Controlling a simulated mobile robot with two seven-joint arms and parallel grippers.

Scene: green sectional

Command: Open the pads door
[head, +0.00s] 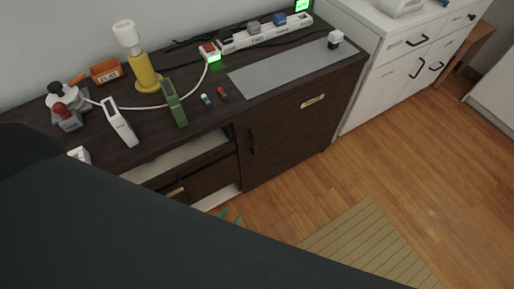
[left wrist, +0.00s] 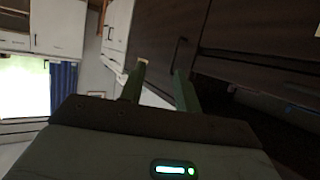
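A dark brown cabinet door (head: 295,130) with a pale label (head: 312,101) is at the right end of the long dark cabinet; I cannot read the label clearly. The door looks shut. Its dark vertical handle (head: 252,142) is near its left edge, and a dark handle (left wrist: 180,52) shows beyond the fingers in the left wrist view. My left gripper (head: 232,216) shows only as green fingertips below and in front of the door, past my dark arm. In the left wrist view my left gripper (left wrist: 160,88) is open and empty, apart from the handle. My right gripper is not in view.
A drawer (head: 195,180) is left of the door. A striped rug (head: 365,245) lies on the otherwise open floor. A white cabinet (head: 395,75) stands right.

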